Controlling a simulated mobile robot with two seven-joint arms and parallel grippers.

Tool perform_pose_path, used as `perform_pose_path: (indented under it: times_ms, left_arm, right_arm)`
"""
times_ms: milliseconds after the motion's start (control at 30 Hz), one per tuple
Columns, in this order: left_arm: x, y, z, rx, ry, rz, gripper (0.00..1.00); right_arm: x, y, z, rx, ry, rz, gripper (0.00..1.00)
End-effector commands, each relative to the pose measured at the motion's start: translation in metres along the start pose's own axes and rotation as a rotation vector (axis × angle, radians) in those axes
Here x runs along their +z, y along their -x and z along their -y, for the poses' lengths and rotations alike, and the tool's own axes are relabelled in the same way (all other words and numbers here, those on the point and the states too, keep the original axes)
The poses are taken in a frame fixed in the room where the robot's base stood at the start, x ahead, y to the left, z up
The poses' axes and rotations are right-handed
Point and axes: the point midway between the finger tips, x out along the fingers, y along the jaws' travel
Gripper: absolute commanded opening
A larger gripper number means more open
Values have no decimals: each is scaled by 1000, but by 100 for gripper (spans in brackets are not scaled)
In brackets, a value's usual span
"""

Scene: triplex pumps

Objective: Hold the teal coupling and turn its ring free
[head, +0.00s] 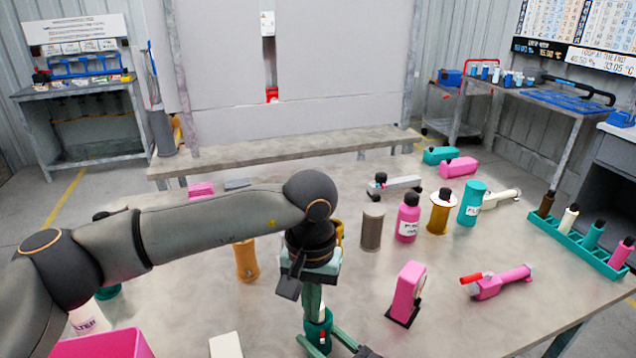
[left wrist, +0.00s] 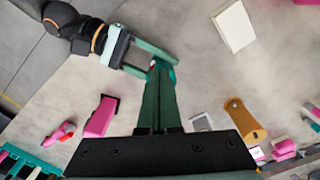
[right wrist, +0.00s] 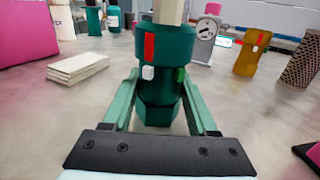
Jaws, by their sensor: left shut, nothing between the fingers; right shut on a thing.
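The teal coupling (head: 319,338) stands upright near the table's front edge. In the right wrist view the coupling (right wrist: 165,80) shows a red bar and a white mark on its front, with a green mark to their right. My right gripper (right wrist: 162,100) is shut on its lower body, one finger on each side. A pale upright piece (right wrist: 170,10) rises above the coupling; I cannot tell what it is. My left gripper (head: 313,308) points down over the coupling, its fingers together and empty. In the left wrist view the left fingers (left wrist: 160,80) hide most of the coupling.
A pink gauge block (head: 408,290) stands right of the coupling, with a pink red-handled valve (head: 497,282) beyond. An amber cylinder (head: 246,260) stands behind left. A pale block (head: 225,345) and pink bin (head: 100,345) lie left. A teal rack (head: 580,248) sits far right.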

Motion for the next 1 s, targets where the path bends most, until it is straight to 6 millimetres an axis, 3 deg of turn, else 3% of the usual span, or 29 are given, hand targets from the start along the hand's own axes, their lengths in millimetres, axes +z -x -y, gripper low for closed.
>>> perform_pose_path:
  times_ms: [267,300,600,867,1000]
  left_arm:
    - [0,0,0,0,-1,1,0]
    - [0,0,0,0,-1,1,0]
    - [0,0,0,0,-1,1,0]
    - [0,0,0,0,-1,1,0]
    - [0,0,0,0,-1,1,0]
  right_arm:
    - [0,0,1,-2,0,-1,0]
    - [0,0,1,-2,0,-1,61]
    - [0,0,1,-2,0,0,94]
    - [0,1,1,-1,0,-1,94]
    - [-1,13,1,-3,0,-2,94]
